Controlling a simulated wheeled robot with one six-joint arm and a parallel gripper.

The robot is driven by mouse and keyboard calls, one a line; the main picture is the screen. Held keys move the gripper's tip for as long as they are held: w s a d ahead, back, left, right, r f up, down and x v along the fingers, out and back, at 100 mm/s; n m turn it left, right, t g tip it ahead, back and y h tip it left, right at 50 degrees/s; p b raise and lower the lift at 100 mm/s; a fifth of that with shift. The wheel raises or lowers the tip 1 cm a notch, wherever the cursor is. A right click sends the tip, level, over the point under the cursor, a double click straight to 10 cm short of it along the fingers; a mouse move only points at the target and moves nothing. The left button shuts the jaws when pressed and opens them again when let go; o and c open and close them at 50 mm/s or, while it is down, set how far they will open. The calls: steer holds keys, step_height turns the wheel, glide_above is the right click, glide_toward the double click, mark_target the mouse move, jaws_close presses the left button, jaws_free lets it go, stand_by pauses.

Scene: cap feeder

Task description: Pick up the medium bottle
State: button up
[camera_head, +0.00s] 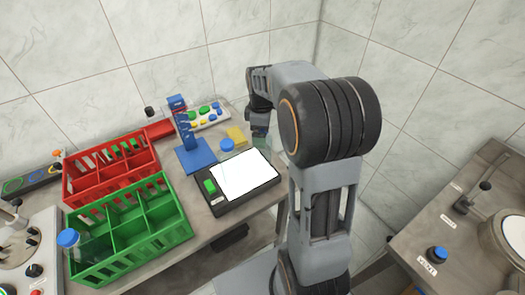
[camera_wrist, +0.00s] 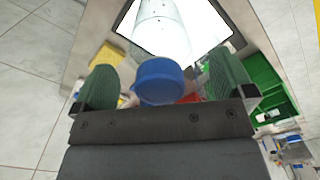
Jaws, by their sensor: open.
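A bottle with a blue cap (camera_head: 227,145) stands at the back edge of the light panel in the head view. In the wrist view a blue cap (camera_wrist: 159,80) lies between the two green finger pads of my gripper (camera_wrist: 155,88), with gaps showing on both sides. My gripper is open. In the head view my gripper (camera_head: 260,132) is small, partly behind my arm, right of the bottle. Another clear bottle with a blue cap (camera_head: 68,238) is at the left end of the green crate. I cannot tell the bottles' sizes for sure.
The light panel (camera_head: 265,181) lies on the table. A blue stand (camera_head: 196,157), a yellow block (camera_head: 237,135) and a button box (camera_head: 222,114) are close to my gripper. The red crate (camera_head: 68,190) and green crate (camera_head: 182,232) fill the left side.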

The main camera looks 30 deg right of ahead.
steer(key=shift+f, duration=0.5)
steer(key=shift+c, duration=0.4)
steer(key=c, duration=1.6)
